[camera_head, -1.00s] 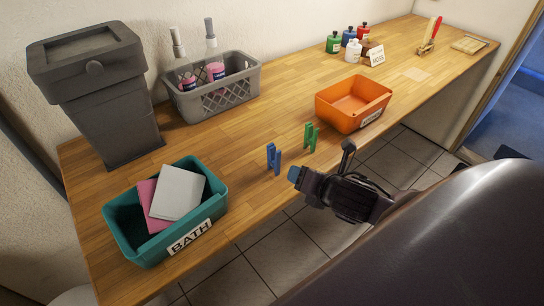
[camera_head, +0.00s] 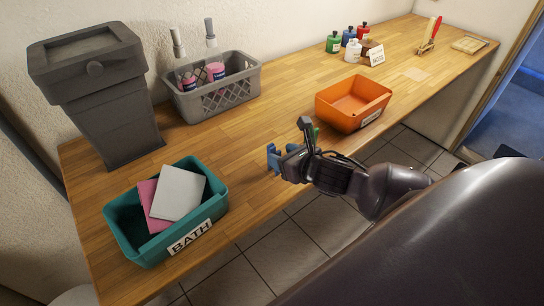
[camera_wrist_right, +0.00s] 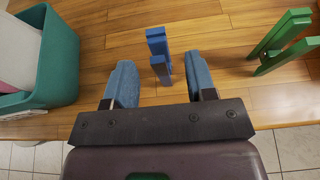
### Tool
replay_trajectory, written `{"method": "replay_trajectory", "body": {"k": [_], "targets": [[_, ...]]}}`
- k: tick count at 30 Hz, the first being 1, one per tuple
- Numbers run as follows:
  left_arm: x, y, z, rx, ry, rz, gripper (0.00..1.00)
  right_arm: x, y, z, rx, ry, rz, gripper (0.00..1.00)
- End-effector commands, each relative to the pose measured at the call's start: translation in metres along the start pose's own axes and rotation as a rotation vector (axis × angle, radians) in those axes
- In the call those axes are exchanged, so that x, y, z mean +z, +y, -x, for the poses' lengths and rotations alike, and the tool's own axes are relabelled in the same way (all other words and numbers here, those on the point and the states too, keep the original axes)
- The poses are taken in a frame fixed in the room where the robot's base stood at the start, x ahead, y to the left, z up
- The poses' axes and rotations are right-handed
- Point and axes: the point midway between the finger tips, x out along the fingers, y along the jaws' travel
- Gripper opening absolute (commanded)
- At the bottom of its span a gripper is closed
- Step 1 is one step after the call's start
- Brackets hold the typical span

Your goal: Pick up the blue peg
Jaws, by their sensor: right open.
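The blue peg (camera_head: 271,158) stands upright near the front edge of the wooden table, partly hidden by my right gripper in the head view. It shows clearly in the right wrist view (camera_wrist_right: 158,52). My right gripper (camera_head: 283,160) is open. In the right wrist view its two blue-grey fingers (camera_wrist_right: 160,80) lie to either side of the peg's near end, apart from it. The peg appears just ahead of and between the fingertips. My left gripper is in neither view.
A green peg (camera_wrist_right: 284,42) stands right of the blue one. A teal BATH bin (camera_head: 118,226) with cloths is at left, an orange bin (camera_head: 338,117) at right. A grey basket (camera_head: 219,98) and a lidded bin (camera_head: 118,130) stand behind. The mid-table (camera_head: 250,125) is clear.

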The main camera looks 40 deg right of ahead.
Motion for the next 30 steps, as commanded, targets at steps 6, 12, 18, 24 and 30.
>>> {"method": "replay_trajectory", "body": {"k": [6,12,18,24,30], "targets": [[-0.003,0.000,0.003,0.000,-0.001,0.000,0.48,-0.002,0.001,-0.020,-0.001,0.001,-0.006,0.51],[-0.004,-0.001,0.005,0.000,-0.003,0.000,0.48,-0.003,0.001,-0.044,-0.001,0.000,-0.004,0.51],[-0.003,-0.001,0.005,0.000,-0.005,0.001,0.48,-0.003,0.001,-0.052,0.000,0.000,-0.002,0.51],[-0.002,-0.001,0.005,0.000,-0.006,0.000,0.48,-0.003,0.001,-0.052,0.000,0.000,-0.002,0.46],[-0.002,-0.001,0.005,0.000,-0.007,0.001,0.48,-0.004,0.001,-0.052,0.000,0.001,-0.002,0.16]]}}
